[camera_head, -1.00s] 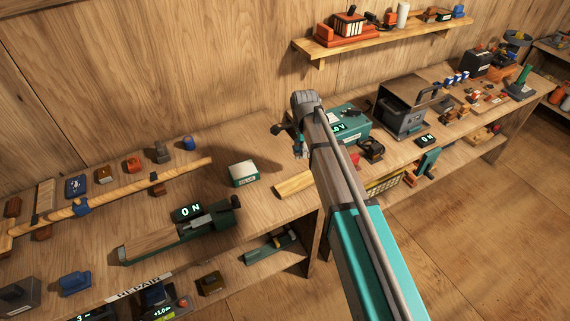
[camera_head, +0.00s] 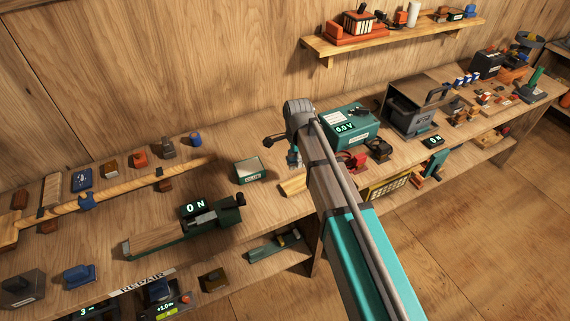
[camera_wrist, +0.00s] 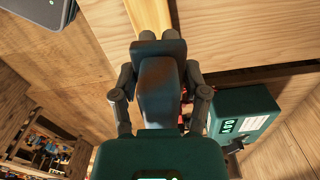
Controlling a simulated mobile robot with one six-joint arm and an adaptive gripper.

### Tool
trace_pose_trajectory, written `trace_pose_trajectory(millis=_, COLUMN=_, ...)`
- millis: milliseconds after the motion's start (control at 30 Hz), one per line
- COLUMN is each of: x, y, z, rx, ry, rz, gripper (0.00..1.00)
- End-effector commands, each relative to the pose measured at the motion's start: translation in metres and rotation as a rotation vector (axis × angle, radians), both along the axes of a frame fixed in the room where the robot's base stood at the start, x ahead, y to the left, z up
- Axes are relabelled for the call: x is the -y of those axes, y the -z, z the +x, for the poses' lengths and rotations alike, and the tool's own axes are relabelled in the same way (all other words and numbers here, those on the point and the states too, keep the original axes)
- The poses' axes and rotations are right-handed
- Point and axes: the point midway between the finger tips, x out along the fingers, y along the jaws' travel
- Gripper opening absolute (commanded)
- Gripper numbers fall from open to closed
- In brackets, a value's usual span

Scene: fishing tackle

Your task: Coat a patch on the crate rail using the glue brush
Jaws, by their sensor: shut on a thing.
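My gripper (camera_head: 293,158) hangs over the workbench, between a small pale-topped green box and a teal meter. In the wrist view its dark fingers (camera_wrist: 158,45) are closed together. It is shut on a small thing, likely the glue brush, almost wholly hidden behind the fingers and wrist. A pale wooden strip (camera_head: 293,186) lies on the bench below and beside my gripper; the strip also shows in the wrist view (camera_wrist: 150,14). I cannot tell if it is the crate rail. A yellow crate-like grid (camera_head: 388,188) shows below the bench edge. No glue patch can be made out.
The pale-topped green box (camera_head: 250,171) stands left of my gripper. The teal meter (camera_head: 350,125) reads 0.0 V and stands to the right; it also shows in the wrist view (camera_wrist: 242,116). A green vise-like device (camera_head: 190,225) lies front left. A wall shelf (camera_head: 400,43) is above.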

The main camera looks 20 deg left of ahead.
Motion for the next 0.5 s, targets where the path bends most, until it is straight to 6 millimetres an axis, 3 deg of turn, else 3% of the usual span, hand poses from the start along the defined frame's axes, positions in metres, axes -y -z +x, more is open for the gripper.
trace_pose_trajectory(millis=33, x=-0.002, y=0.002, z=-0.011, rx=0.0, ry=-0.02, rz=0.0, gripper=0.21)
trace_pose_trajectory(millis=200, x=-0.01, y=0.003, z=-0.028, rx=0.0, ry=-0.062, rz=0.0, gripper=0.21)
trace_pose_trajectory(millis=500, x=-0.012, y=0.003, z=-0.031, rx=0.0, ry=-0.071, rz=0.0, gripper=0.21)
